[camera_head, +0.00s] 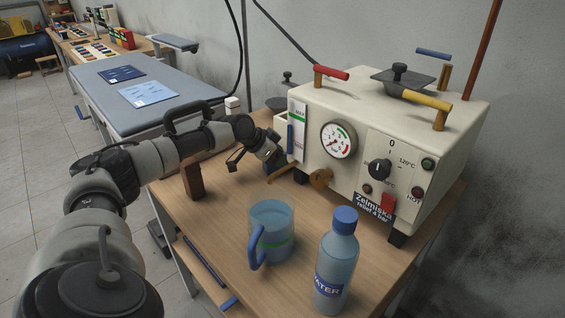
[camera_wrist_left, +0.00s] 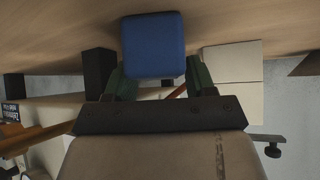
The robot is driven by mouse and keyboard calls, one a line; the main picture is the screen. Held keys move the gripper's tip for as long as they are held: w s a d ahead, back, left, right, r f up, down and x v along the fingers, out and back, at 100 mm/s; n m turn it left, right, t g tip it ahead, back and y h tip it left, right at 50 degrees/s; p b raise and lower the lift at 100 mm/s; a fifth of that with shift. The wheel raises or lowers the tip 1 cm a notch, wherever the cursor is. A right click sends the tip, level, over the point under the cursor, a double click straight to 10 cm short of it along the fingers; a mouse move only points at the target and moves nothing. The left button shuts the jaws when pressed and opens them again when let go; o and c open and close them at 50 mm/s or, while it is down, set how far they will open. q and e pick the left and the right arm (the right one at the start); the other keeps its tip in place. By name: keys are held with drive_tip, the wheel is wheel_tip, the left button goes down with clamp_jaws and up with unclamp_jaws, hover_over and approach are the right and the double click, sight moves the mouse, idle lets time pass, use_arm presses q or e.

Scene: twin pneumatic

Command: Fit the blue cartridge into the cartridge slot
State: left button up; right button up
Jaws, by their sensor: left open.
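The blue cartridge (camera_wrist_left: 153,45) is a blue block with rounded edges in the left wrist view. It lies between the two green fingers of my left gripper (camera_wrist_left: 152,82), which is open around it; I cannot tell whether either finger touches it. In the head view my left gripper (camera_head: 277,160) is low beside the left end of the cream machine (camera_head: 375,110), and the cartridge there is mostly hidden by the gripper and wrist. I cannot make out the cartridge slot's opening in either view. My right gripper is not in view.
A jug of water with a blue handle (camera_head: 271,230) and a water bottle (camera_head: 337,262) stand on the wooden table (camera_head: 205,225), in front of the machine. A brown wooden block (camera_head: 193,179) stands near the arm. A grey padded bench (camera_head: 150,88) is behind left.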

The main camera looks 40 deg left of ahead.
use_arm(q)
drive_tip(key=shift+w+f, duration=0.1)
drive_tip(key=shift+w, duration=0.05)
drive_tip(key=c, duration=0.8)
drive_tip(key=shift+c, duration=0.2)
drive_tip(key=shift+r, duration=0.35)
wheel_tip(320, 180, up, 27)
drive_tip(key=p, duration=0.3)
drive_tip(key=shift+r+p, duration=0.2)
drive_tip(key=shift+p, duration=0.2)
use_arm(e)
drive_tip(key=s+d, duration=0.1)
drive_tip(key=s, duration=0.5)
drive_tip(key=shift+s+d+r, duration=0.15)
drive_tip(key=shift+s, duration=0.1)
